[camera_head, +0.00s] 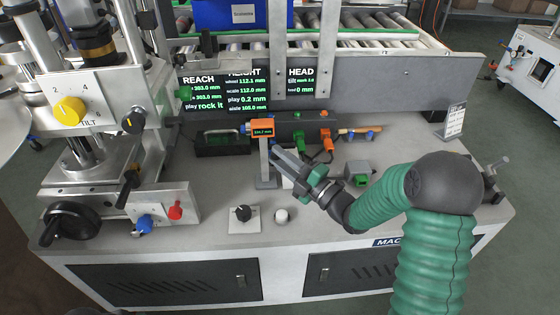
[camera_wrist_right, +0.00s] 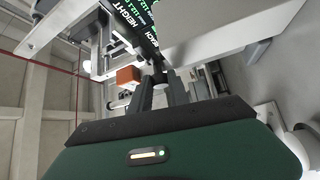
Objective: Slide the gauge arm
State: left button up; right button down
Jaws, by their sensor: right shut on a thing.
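The height gauge has an orange readout head (camera_head: 262,128) with a small lit display, on an upright grey column (camera_head: 264,160) that stands on a flat base (camera_head: 266,183). The orange head also shows in the wrist view (camera_wrist_right: 128,76), just left of my fingers. My right gripper (camera_head: 276,152) reaches in from the right beside the column and is shut on the gauge arm. In the wrist view the fingertips (camera_wrist_right: 160,84) are close together, and the gripped part is mostly hidden between them. My left gripper is not in view.
The labeller with a yellow knob (camera_head: 69,110) stands at the left. A black knob (camera_head: 243,213) and a white knob (camera_head: 281,216) are on the bench in front. A dark screen (camera_head: 245,88) and roller conveyor (camera_head: 370,20) are behind. A grey block (camera_head: 358,172) sits at right.

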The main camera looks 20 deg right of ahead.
jog(key=shift+r, duration=0.15)
jog(key=c, duration=1.2)
grip_release()
jog(key=p+v, duration=0.2)
jog(key=v, duration=1.5)
